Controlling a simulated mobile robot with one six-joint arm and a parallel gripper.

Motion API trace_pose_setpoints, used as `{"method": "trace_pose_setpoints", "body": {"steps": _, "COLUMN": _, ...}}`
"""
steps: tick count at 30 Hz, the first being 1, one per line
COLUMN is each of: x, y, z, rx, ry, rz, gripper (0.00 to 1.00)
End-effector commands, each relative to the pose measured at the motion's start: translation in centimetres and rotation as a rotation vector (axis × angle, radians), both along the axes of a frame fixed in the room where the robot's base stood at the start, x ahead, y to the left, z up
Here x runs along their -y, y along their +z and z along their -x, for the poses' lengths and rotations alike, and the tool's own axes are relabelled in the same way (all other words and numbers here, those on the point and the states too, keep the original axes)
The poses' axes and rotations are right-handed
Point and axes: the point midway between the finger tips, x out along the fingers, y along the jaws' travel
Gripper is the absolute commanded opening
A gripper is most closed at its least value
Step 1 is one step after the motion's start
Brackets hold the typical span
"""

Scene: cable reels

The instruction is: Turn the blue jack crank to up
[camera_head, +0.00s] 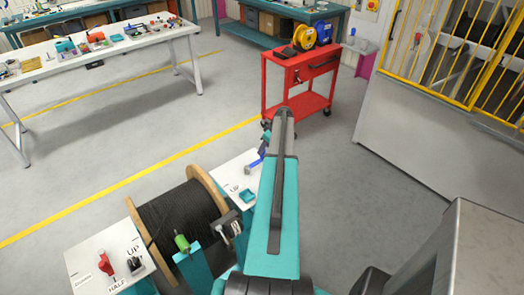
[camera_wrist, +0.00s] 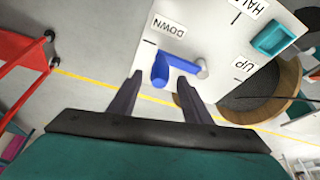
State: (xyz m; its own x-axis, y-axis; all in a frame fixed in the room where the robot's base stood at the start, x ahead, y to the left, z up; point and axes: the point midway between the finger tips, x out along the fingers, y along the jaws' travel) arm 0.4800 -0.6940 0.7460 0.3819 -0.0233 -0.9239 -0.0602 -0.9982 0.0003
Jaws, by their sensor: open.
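The blue jack crank (camera_wrist: 182,64) is on a white panel (camera_wrist: 215,30) marked DOWN, HALF and UP. In the wrist view its arm runs left from a grey pivot, toward the DOWN tick, and its blue handle (camera_wrist: 160,70) stands out at that end. The UP label (camera_wrist: 243,66) is right of the pivot. My gripper (camera_wrist: 160,84) is open; its dark fingers lie either side of the handle in the picture, and I cannot tell if they touch it.
A teal tray-like piece (camera_wrist: 274,37) is on the panel. The cable reel (camera_head: 182,217) stands left of it, with a red crank (camera_head: 106,264) on another white panel beyond. A red cart (camera_head: 298,85) stands behind; grey floor (camera_head: 140,130) is clear.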

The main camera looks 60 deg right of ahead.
Motion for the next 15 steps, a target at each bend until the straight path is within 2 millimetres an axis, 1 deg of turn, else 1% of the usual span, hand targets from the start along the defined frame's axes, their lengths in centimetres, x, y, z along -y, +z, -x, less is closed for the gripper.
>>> {"method": "trace_pose_setpoints", "body": {"steps": 3, "x": 0.1, "y": -1.3, "z": -0.6, "rx": -0.001, "ry": 0.001, "rz": -0.002, "gripper": 0.44}}
{"method": "trace_pose_setpoints", "body": {"steps": 9, "x": 0.1, "y": -3.1, "z": -1.3, "rx": -0.001, "ry": 0.0, "rz": -0.001, "gripper": 0.44}}
{"method": "trace_pose_setpoints", "body": {"steps": 15, "x": 0.1, "y": -3.9, "z": -1.7, "rx": 0.0, "ry": 0.0, "rz": 0.0, "gripper": 0.44}}
